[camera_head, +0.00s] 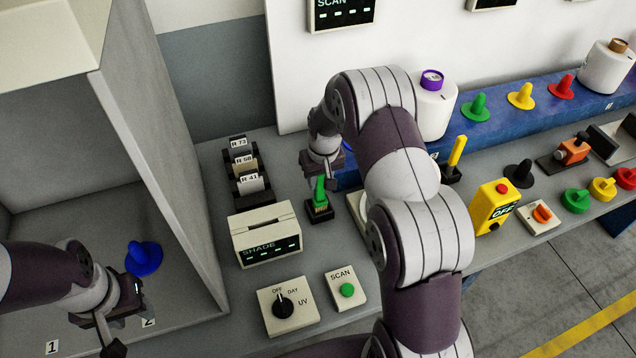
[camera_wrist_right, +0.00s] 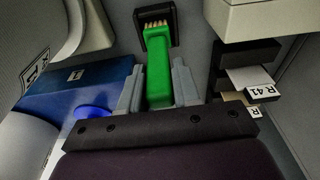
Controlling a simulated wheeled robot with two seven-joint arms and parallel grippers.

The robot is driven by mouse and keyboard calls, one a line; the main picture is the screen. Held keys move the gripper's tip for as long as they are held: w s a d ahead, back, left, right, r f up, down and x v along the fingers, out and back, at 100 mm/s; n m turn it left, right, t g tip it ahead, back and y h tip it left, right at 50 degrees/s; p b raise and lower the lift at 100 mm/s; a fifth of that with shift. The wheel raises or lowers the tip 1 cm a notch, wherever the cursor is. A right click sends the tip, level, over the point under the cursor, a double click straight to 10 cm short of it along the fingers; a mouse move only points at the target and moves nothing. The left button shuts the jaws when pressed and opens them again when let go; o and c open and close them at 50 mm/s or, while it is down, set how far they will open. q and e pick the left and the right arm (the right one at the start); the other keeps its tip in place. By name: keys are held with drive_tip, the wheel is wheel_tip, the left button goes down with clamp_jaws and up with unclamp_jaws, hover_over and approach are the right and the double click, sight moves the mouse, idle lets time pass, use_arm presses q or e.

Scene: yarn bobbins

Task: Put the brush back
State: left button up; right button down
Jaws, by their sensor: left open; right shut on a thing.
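The brush has a green handle (camera_head: 320,189), which also shows in the right wrist view (camera_wrist_right: 158,80). My right gripper (camera_head: 321,175) is shut on this handle, with one finger on each side of it. Pale bristles (camera_wrist_right: 155,23) show at the far end of the handle, inside a square black holder (camera_wrist_right: 143,32). In the head view the holder (camera_head: 320,214) is on the grey bench directly below the handle. I cannot tell whether the brush rests on the holder's bottom. My left gripper (camera_head: 124,318) is open and empty near the blue cone in the booth.
The label cards (camera_head: 246,165) stand left of the holder. The SHADE box (camera_head: 265,237), dial box (camera_head: 288,306) and SCAN button box (camera_head: 345,288) are in front. A blue rail (camera_head: 500,110) with cones and bobbins runs right. My right arm hides part of the bench.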

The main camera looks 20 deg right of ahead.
sight(320, 190)
drive_tip(key=f, duration=0.2)
drive_tip(key=shift+w+a+f, duration=0.2)
drive_tip(key=shift+w+f, duration=0.05)
drive_tip(key=shift+f, duration=0.05)
drive_tip(key=shift+s+d, duration=0.2)
drive_tip(key=shift+d, duration=0.05)
drive_tip(key=shift+s, duration=0.1)
drive_tip(key=c, duration=1.1)
unclamp_jaws()
drive_tip(key=shift+f, duration=0.1)
drive_tip(key=o, duration=0.3)
drive_tip(key=shift+w+a, duration=0.15)
drive_tip(key=shift+w, duration=0.05)
